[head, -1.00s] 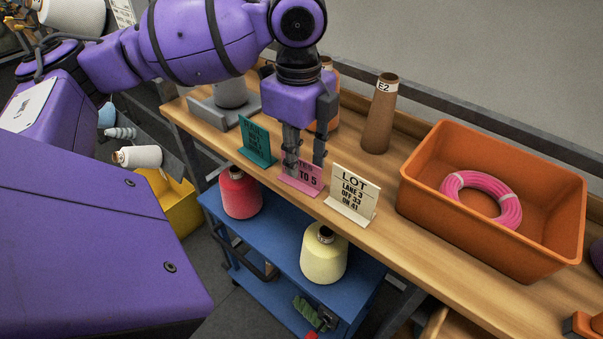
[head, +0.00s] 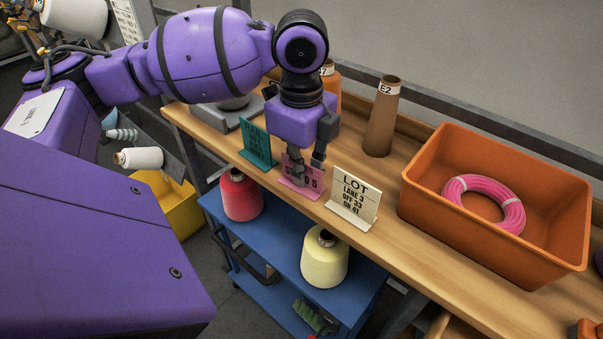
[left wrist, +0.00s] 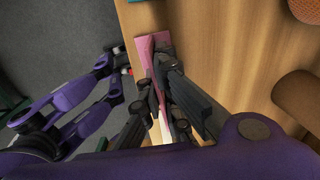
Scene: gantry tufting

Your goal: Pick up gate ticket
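A pink card stand (head: 287,173) stands on the wooden bench near its front edge, between a teal card (head: 257,144) on its left and a white LOT card (head: 353,194) on its right. My left gripper (head: 308,172) is down at the pink card, pointing downward. One finger covers part of its print, so I cannot read it all. In the left wrist view the fingertips (left wrist: 157,78) are close on either side of the pink card (left wrist: 152,44), still apart. The card rests on the bench. My right gripper is not in view.
An orange bin (head: 480,234) holding a pink coil (head: 484,197) stands to the right. A brown cone marked E2 (head: 380,122) stands behind the cards. A blue cart (head: 275,240) with red and cream spools is below the bench front.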

